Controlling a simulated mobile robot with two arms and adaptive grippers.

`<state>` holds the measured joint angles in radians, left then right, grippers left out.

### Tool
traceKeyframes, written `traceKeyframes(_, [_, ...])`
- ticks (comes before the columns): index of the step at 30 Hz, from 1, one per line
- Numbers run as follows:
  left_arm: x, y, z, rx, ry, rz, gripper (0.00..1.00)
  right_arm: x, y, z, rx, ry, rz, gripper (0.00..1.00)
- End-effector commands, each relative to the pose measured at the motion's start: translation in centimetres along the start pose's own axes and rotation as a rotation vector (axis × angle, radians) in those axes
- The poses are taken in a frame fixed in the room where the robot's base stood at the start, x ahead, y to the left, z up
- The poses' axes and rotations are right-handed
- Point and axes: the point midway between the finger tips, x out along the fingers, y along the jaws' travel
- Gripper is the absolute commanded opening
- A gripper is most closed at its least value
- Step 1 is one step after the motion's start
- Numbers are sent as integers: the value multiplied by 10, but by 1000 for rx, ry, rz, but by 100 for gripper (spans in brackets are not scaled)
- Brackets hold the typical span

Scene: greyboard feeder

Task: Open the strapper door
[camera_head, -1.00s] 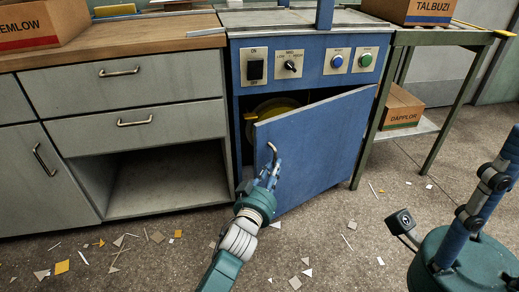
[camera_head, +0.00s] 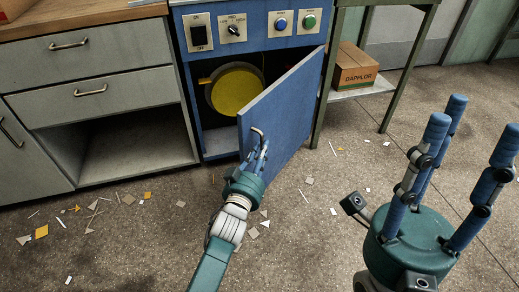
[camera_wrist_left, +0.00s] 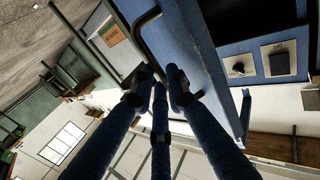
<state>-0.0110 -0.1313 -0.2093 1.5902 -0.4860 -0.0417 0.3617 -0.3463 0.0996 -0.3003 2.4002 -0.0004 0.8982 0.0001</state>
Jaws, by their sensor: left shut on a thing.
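The blue strapper door (camera_head: 287,112) stands wide open, swung out from the blue cabinet below the control panel. Its curved metal handle (camera_head: 257,131) is near the free left edge. My left gripper (camera_head: 256,152) is shut on the door handle, and its fingers hide the handle's lower part. In the left wrist view, the finger ends (camera_wrist_left: 160,78) close around the bent handle (camera_wrist_left: 140,36) beside the blue door panel (camera_wrist_left: 190,40). A yellow round reel (camera_head: 236,90) shows inside the cabinet. My right gripper (camera_head: 468,122) is open and empty, fingers up, at the right.
Control panel (camera_head: 255,27) with switch, knob and two buttons sits above the opening. Grey drawers (camera_head: 95,75) stand left. A green-legged table (camera_head: 394,80) with a cardboard box (camera_head: 355,68) stands right. Paper scraps litter the floor; the floor right of the door is mostly clear.

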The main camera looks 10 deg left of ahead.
Motion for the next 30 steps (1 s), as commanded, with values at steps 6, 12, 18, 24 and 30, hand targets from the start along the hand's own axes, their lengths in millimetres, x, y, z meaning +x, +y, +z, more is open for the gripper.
traceKeyframes(6, [3, 3, -7, -2, 12, 5, 34, 0, 0, 0, 1, 0, 0, 40])
traceKeyframes(12, [2, 1, -4, -1, 7, 2, 34, 0, 0, 0, 1, 0, 0, 40])
traceKeyframes(18, [-8, 0, -2, 0, 4, 1, 34, 0, 0, 0, -1, 0, 0, 40])
traceKeyframes(24, [-46, 1, -1, 0, 2, 2, 34, 0, 0, 0, 0, 0, 0, 40])
traceKeyframes(30, [-88, 2, -2, -1, 4, 5, 34, 0, 0, 0, 0, 0, 0, 40])
